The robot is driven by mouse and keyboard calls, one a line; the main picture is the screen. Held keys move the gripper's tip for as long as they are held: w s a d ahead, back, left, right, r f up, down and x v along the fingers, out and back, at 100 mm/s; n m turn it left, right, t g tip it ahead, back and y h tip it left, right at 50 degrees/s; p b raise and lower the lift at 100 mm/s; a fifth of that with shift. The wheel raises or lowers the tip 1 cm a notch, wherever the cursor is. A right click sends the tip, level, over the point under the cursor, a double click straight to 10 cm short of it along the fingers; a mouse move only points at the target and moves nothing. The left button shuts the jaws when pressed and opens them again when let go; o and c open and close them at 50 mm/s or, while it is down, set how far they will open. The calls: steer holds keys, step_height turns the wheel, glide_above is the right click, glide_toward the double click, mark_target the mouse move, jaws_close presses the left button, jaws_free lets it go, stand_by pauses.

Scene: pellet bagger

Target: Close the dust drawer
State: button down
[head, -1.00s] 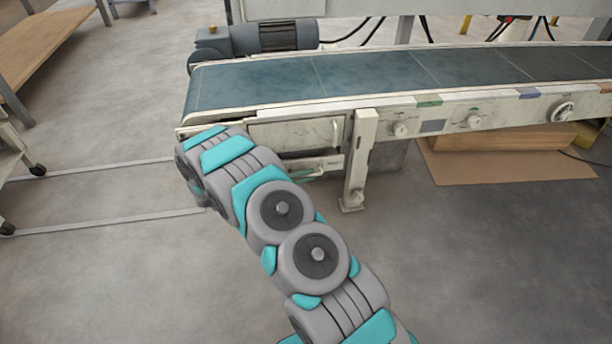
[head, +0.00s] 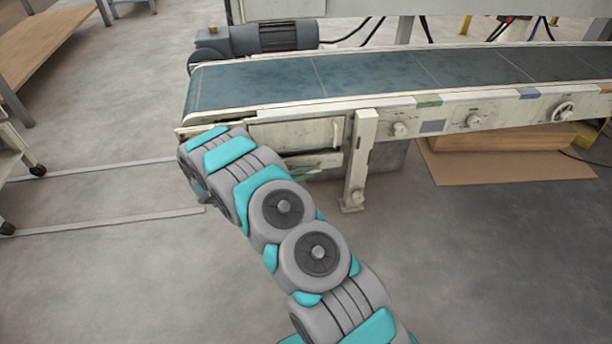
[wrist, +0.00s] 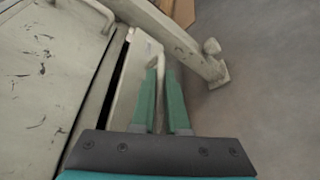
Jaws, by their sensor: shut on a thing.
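The dust drawer (head: 318,160) is a cream front low under the left end of the conveyor, partly hidden by my arm in the head view. In the wrist view its front (wrist: 126,84) stands slightly out from the cabinet, with a narrow dark gap along its edge. Its pale bar handle (wrist: 158,56) lies between the green fingers of my gripper (wrist: 161,76), which is shut on it. In the head view the gripper is mostly hidden behind my arm.
A cream panel (head: 290,134) with its own handle sits above the drawer. A support leg (head: 358,165) stands just right of it. The conveyor belt (head: 390,72) runs above. The floor in front is clear; cardboard (head: 500,172) lies to the right.

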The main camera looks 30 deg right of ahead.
steer(key=shift+w+d, duration=0.2)
steer(key=shift+w, duration=0.6)
steer(key=shift+w+d, duration=0.15)
steer(key=shift+w, duration=0.6)
steer(key=c, duration=0.9)
jaws_free()
glide_toward(305, 165)
steer(key=shift+x, duration=0.8)
